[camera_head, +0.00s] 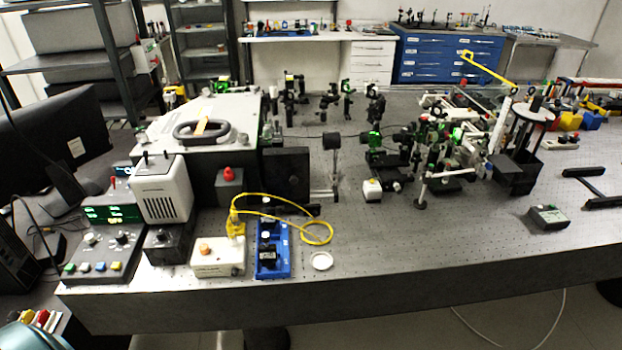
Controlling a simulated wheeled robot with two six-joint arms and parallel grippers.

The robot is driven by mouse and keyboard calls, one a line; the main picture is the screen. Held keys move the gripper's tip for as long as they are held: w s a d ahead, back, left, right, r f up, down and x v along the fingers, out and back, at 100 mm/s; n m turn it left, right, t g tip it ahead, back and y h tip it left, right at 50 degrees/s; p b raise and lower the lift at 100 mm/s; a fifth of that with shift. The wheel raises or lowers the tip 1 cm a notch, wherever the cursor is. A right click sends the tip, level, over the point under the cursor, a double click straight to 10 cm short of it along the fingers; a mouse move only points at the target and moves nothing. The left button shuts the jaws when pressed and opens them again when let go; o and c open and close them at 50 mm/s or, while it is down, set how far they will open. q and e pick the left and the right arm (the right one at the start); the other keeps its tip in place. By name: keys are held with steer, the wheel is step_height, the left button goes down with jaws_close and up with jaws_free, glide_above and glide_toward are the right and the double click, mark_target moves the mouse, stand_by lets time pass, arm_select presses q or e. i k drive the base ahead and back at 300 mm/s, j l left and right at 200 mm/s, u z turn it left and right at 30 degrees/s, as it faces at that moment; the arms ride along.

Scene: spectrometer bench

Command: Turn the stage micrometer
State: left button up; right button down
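A small blue stage (272,250) with black blocks and a pale knob on it stands near the front edge of the optical bench (440,255), left of the middle. It may be the stage with the micrometer, but the micrometer itself is too small to make out. A yellow fibre cable (318,236) loops over and beside it. Neither of my grippers is in view.
A cream box (218,257) with an orange knob stands left of the stage, and a white round cap (321,261) lies to its right. A controller (100,250) is farther left. Optics mounts (440,150) crowd the back right. The front right bench is mostly clear.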

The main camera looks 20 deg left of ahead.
mark_target(397, 187)
steer(key=i+l+u, duration=0.15)
steer(key=u, duration=0.25)
steer(key=l+u, duration=0.4)
steer(key=i+l+u, duration=0.1)
steer(key=l+u, duration=0.55)
steer(key=u, duration=0.15)
steer(key=l+u, duration=0.4)
